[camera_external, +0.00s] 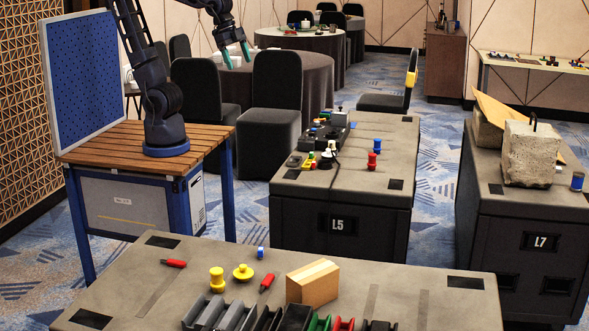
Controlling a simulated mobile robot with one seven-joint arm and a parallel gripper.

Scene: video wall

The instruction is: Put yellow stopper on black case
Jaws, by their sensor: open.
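Two yellow pieces stand on the front grey-topped table: a taller, spool-like yellow piece (217,280) and a flatter yellow piece with a knob (243,272). Small yellow bits also show among the items on the dark case marked L5 (300,228). I cannot tell which is the stopper. L5 has a grey top; a second dark case, marked L7 (505,246), stands to its right. A low black box-like device (326,134) lies on L5. My gripper (237,56), with teal fingertips, is open and empty, high at the upper left, apart from all these things.
The front table also holds red-handled items (173,263), a small blue piece (260,253), a cardboard box (313,283) and several bins along its near edge. Red and blue pieces (374,153) stand on L5. A concrete block (530,154) sits on L7. Chairs stand behind.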

